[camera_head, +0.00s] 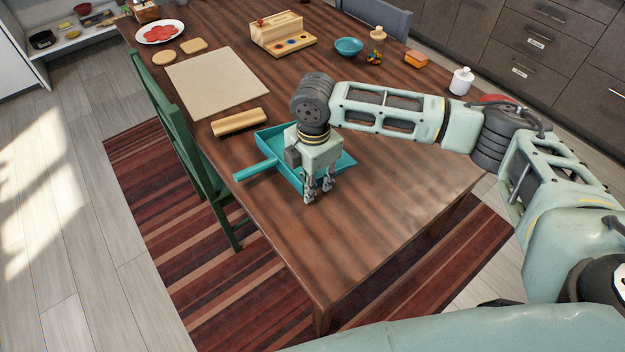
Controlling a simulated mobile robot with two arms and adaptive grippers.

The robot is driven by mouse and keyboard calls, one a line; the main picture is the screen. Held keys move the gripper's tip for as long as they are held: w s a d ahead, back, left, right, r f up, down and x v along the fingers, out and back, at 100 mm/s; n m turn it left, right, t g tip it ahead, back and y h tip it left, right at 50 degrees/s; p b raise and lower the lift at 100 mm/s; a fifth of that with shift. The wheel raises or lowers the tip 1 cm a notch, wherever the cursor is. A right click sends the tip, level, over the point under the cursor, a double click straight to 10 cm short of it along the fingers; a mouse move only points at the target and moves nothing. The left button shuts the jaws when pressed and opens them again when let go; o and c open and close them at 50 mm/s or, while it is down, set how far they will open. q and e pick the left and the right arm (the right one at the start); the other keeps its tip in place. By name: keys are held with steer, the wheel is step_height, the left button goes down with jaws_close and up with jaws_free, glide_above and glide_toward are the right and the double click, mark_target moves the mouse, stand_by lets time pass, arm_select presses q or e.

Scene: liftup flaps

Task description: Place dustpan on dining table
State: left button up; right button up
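The teal dustpan (283,165) lies on the wooden dining table (375,224), near the table's left edge. Its handle (256,170) points left toward that edge. My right gripper (318,194) points down over the near part of the pan and hides some of it. The fingers look apart from each other, with no object seen between them. Whether the fingertips touch the dustpan or the table is hard to tell. My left gripper is not in view.
A wooden roll (239,122) and a beige board (217,80) lie just beyond the dustpan. A green chair (185,150) stands against the left side. A teal bowl (348,47), a white bottle (461,81) and a wooden toy (280,36) stand farther back. The near tabletop is clear.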

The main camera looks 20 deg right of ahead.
step_height(320, 180, up, 12)
stand_by(0.5)
